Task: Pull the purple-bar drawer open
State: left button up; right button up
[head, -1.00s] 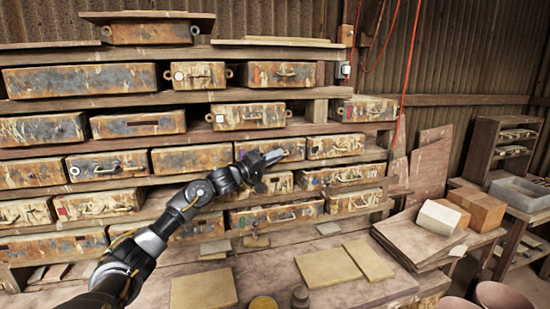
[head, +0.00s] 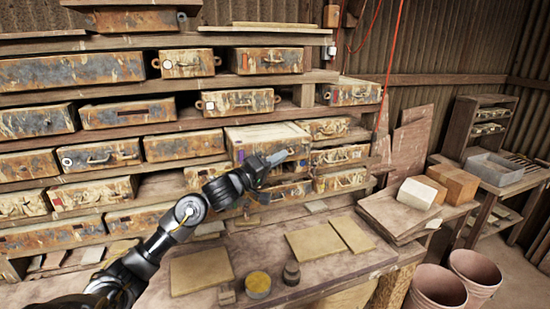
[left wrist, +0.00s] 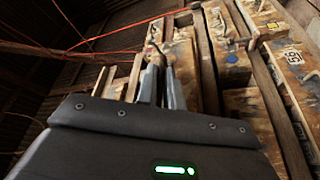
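A rusty cream drawer (head: 262,136) in the middle of the rack juts out well beyond its neighbours, with its top showing. A small dark bluish-purple mark shows at the left of its front; my arm covers much of the lower front. My left gripper (head: 287,154) is at the right part of this front, where the handle is. In the left wrist view its two fingers (left wrist: 160,68) are close together against the handle area of a drawer front, and appear shut on the handle. The exact grip is small and hard to see. My right gripper is not in view.
Other rusty drawers (head: 185,146) fill the wooden shelves around it. Below is a workbench with flat tiles (head: 316,242), a yellow-topped jar (head: 258,283) and a dark jar (head: 291,273). Boxes (head: 454,184) stand at the right, with pinkish buckets (head: 436,291) below.

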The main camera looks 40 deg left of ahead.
pick_arm(q)
jog(key=shift+o, duration=0.7)
jog(key=shift+d+r, duration=0.2)
jog(key=b+v, duration=0.4)
jog(key=v, duration=0.6)
jog(key=shift+s, duration=0.35)
jog(key=shift+a+f, duration=0.1)
jog(key=shift+f, duration=0.05)
